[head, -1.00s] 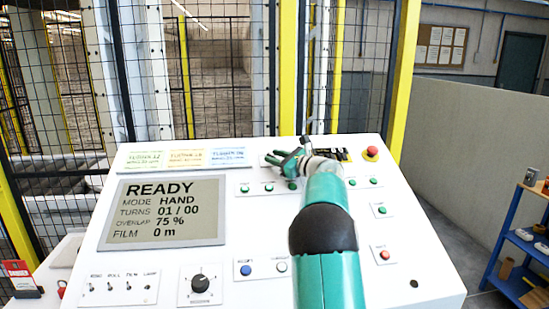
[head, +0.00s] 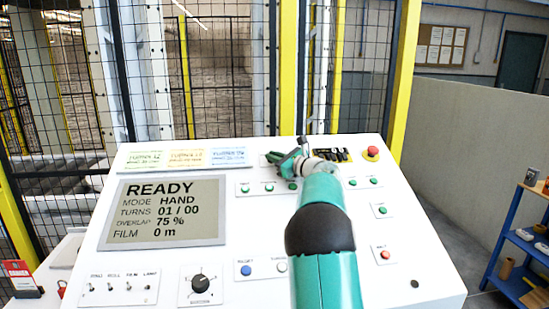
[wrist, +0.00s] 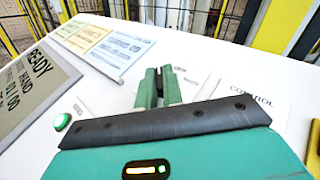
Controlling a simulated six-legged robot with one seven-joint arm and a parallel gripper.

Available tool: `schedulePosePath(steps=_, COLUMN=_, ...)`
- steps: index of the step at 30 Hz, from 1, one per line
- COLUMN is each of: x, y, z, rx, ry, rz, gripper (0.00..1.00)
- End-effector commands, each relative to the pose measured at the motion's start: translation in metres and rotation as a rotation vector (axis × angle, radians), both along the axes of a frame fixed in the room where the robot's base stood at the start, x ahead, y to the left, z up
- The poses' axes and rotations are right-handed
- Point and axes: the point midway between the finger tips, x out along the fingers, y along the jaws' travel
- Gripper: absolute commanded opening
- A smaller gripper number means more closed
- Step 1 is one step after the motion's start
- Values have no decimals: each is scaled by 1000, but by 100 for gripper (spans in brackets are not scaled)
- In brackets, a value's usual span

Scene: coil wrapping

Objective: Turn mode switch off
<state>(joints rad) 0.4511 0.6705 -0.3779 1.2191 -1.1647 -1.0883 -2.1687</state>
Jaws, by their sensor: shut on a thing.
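The slanted white control panel (head: 240,210) fills the front of the head view. Its display (head: 165,210) reads READY, MODE HAND, TURNS 01 / 00, OVERLAP 75 %, FILM 0 m. My gripper (head: 284,160) is at the panel's upper middle. In the wrist view my gripper's green fingers (wrist: 159,84) are close together with a dark thing between them, low over the white panel. It appears to be the mode switch, mostly hidden by the fingers, so its setting cannot be read. Small printed labels stand beside the fingertips.
A red emergency button (head: 372,153) on yellow is at the panel's upper right. A black rotary knob (head: 200,284) and several toggle switches (head: 118,287) are at lower left. Green buttons line the panel below my gripper. A wire fence stands behind; a blue shelf (head: 510,245) is at right.

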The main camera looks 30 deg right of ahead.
Motion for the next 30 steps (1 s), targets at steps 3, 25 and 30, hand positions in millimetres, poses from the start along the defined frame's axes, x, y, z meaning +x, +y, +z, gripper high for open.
schedulePosePath(steps=3, x=-1, y=2, z=0, rx=22, ry=-9, rz=-49, gripper=0)
schedulePosePath(steps=25, x=1, y=10, z=-4, rx=221, ry=-102, rz=-546, gripper=0)
schedulePosePath(steps=30, x=1, y=10, z=-3, rx=248, ry=-116, rz=-614, gripper=0)
